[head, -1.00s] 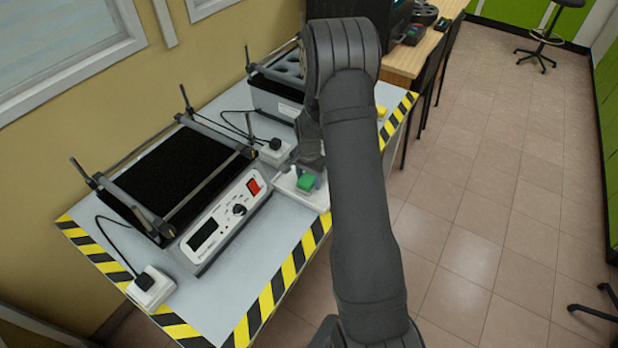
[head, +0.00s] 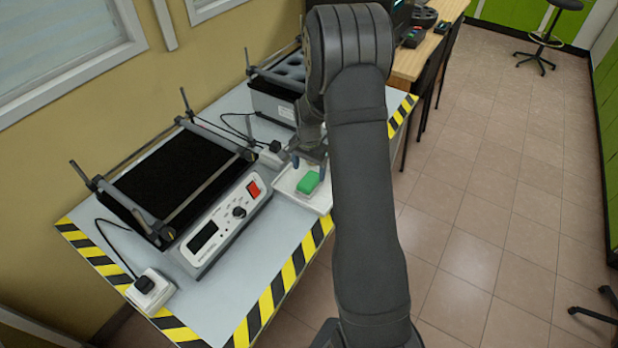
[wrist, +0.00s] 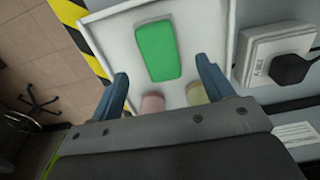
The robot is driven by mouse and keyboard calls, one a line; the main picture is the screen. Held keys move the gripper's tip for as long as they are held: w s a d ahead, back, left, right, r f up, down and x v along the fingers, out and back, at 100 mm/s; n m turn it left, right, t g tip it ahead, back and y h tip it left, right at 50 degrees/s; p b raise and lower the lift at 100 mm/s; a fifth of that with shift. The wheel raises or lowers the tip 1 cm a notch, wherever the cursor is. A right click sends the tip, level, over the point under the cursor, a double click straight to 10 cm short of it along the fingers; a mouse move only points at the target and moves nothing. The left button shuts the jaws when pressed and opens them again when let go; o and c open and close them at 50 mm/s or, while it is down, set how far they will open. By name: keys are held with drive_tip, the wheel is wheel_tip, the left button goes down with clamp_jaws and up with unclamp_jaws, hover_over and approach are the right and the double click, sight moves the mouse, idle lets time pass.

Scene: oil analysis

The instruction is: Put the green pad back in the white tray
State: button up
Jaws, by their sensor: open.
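The green pad (head: 308,182) lies flat inside the white tray (head: 287,187) on the bench. In the wrist view the green pad (wrist: 158,51) lies on the floor of the white tray (wrist: 205,20), within its rim. My gripper (wrist: 163,82) is open and empty, with its blue fingertips spread on either side just short of the pad's near end. In the head view my gripper (head: 309,165) is over the tray's far part, partly hidden by my arm.
A pink object (wrist: 152,104) and a yellowish one (wrist: 196,93) show between my fingers. A white socket box (wrist: 268,50) with a black plug stands beside the tray. A shaker with a control panel (head: 222,225) is left of the tray.

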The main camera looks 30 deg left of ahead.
sight(309, 180)
wheel_tip(309, 180, up, 6)
drive_tip(key=shift+f, duration=0.1)
idle(0.4)
wheel_tip(309, 180, down, 12)
drive_tip(key=shift+f, duration=0.15)
wheel_tip(309, 180, up, 3)
drive_tip(key=shift+f, duration=0.2)
drive_tip(key=shift+r, duration=0.4)
drive_tip(key=shift+f, duration=0.1)
